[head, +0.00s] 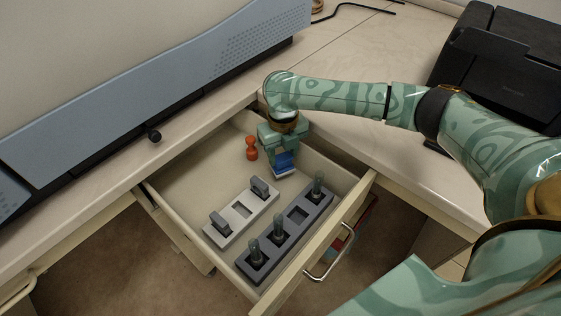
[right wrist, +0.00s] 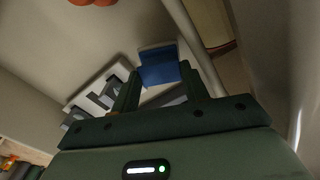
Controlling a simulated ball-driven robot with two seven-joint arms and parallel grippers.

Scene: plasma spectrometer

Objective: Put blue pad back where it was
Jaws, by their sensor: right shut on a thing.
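The blue pad (head: 284,161) is in the far right part of the open drawer, beneath my right gripper (head: 283,149). In the right wrist view the blue pad (right wrist: 158,68) sits between the two fingertips of my right gripper (right wrist: 160,88), which is shut on it. A pale edge shows at the pad's lower end in the head view; I cannot tell whether it touches the drawer floor. A light grey rack (head: 232,228) holds a grey block near each end, with an empty square slot in its middle. My left gripper is not in view.
A dark rack (head: 261,271) with several upright tubes and an empty square slot lies nearer the drawer front (head: 330,235). An orange object (head: 251,148) stands by the back wall. The drawer's left floor is clear. A black machine (head: 497,65) stands on the counter.

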